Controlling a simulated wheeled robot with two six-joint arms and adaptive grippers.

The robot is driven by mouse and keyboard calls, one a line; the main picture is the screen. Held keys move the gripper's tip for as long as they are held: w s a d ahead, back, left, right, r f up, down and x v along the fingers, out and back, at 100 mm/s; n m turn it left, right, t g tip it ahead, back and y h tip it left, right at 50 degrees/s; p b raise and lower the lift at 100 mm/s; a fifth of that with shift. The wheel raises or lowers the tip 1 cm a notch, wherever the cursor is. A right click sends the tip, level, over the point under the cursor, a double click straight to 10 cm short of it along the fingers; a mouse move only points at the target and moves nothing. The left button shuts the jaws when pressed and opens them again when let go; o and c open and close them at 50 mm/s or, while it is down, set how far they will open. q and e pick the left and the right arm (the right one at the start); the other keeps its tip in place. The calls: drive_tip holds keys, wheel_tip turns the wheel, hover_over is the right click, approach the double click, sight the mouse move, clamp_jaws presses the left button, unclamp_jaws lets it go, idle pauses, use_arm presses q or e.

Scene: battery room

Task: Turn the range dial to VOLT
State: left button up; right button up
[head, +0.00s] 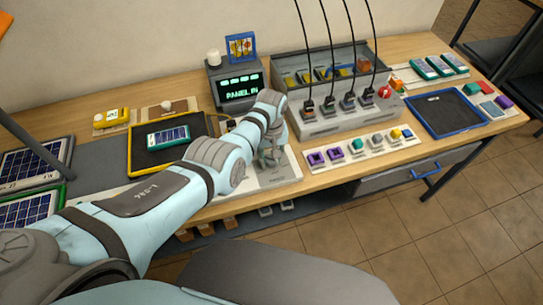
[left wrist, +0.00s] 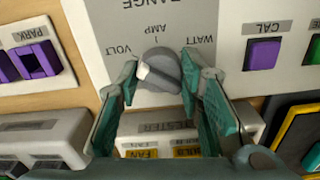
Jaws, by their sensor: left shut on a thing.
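The range dial (left wrist: 165,66) is a grey round knob with a raised bar on a pale panel (left wrist: 90,30), which also shows in the head view (head: 265,181). The labels VOLT, AMP and WATT appear upside down around it in the left wrist view. The bar's white end is at the knob's left, just below VOLT and nearest to that label. My left gripper (left wrist: 160,82) is shut on the dial, a teal-padded finger on each side. In the head view my left gripper (head: 270,158) hides the dial. My right gripper is not in view.
A display (head: 240,90) reading PANEL IN stands behind the panel. A grey rack with cables (head: 345,118) and a strip of coloured blocks (head: 362,150) lie to the right. A purple CAL button (left wrist: 262,54) is near the dial.

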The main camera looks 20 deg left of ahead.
use_arm(q)
drive_tip(key=shift+s+f+n, duration=0.2)
drive_tip(key=shift+n, duration=0.5)
drive_tip(key=o, duration=1.2)
drive_tip(key=shift+w, duration=0.1)
drive_tip(key=shift+c, duration=0.2)
drive_tip(key=shift+r, duration=0.1)
drive_tip(key=shift+w, duration=0.1)
drive_tip(key=shift+r, duration=0.3)
wheel_tip(320, 180, up, 11)
drive_tip(key=shift+r, duration=0.2)
